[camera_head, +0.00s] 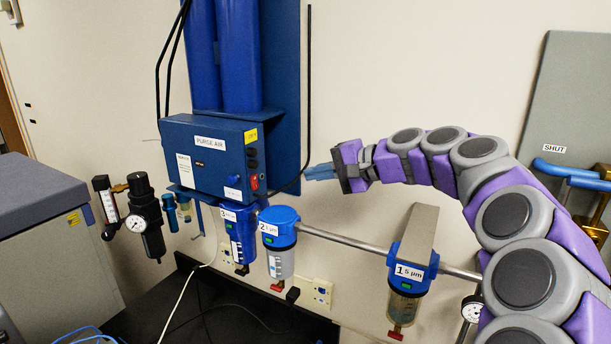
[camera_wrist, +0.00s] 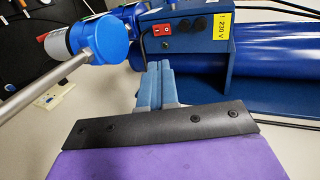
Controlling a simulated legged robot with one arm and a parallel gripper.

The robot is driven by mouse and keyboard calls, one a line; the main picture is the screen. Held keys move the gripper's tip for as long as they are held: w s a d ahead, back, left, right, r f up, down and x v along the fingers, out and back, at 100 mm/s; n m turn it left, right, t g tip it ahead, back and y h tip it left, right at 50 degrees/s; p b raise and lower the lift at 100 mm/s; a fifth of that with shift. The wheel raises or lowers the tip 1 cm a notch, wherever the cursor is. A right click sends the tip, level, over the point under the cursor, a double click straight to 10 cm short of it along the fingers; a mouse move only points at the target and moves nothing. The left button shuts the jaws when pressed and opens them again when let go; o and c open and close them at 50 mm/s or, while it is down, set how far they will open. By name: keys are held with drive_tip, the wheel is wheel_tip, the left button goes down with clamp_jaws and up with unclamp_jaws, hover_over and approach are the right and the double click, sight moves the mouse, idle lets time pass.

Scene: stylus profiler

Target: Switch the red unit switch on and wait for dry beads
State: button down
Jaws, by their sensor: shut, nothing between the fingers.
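The red switch (camera_head: 254,183) sits on the right side face of the blue purge air unit (camera_head: 203,163), low on that face. In the wrist view the red switch (camera_wrist: 161,30) shows next to black round fittings and a yellow 230 V label. My gripper (camera_head: 308,172) is to the right of the unit, apart from the switch, with its blue fingers pointing left. In the wrist view my gripper (camera_wrist: 158,68) is shut and empty, its fingertips below the switch in the picture. The beads are not clearly visible in either view.
Filters labelled 3, 2 (camera_head: 281,240) and 1 (camera_head: 411,276) hang along a metal pipe below. A regulator with a gauge (camera_head: 146,215) is at left. A black cable runs close to the unit's right side. A grey cabinet (camera_head: 40,235) stands at far left.

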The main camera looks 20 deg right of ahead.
drive_tip(key=d+f+b, duration=0.1)
drive_tip(key=f+b, duration=0.1)
drive_tip(key=p, duration=0.1)
approach(256, 182)
drive_tip(key=shift+w+d+f+g+h, duration=0.1)
drive_tip(key=shift+d+f+g+h, duration=0.05)
drive_tip(key=shift+f, duration=0.4)
drive_tip(key=shift+d+f+g+h, duration=0.15)
drive_tip(key=shift+d+f, duration=0.05)
drive_tip(key=shift+f, duration=0.35)
drive_tip(key=x, duration=0.2)
drive_tip(key=p+x, duration=0.1)
drive_tip(key=a+r+x, duration=0.1)
drive_tip(key=x, duration=0.1)
drive_tip(key=shift+w+a+f, duration=0.15)
drive_tip(key=shift+w+a, duration=0.35)
drive_tip(key=shift+a, duration=0.05)
drive_tip(key=shift+d+r+p, duration=0.35)
drive_tip(key=shift+d+p, duration=0.1)
drive_tip(key=shift+p, duration=0.1)
drive_tip(key=shift+s+r+p, duration=0.1)
drive_tip(key=shift+r+p, duration=0.2)
drive_tip(key=shift+r, duration=0.1)
drive_tip(key=shift+a, duration=0.15)
drive_tip(key=shift+a, duration=0.1)
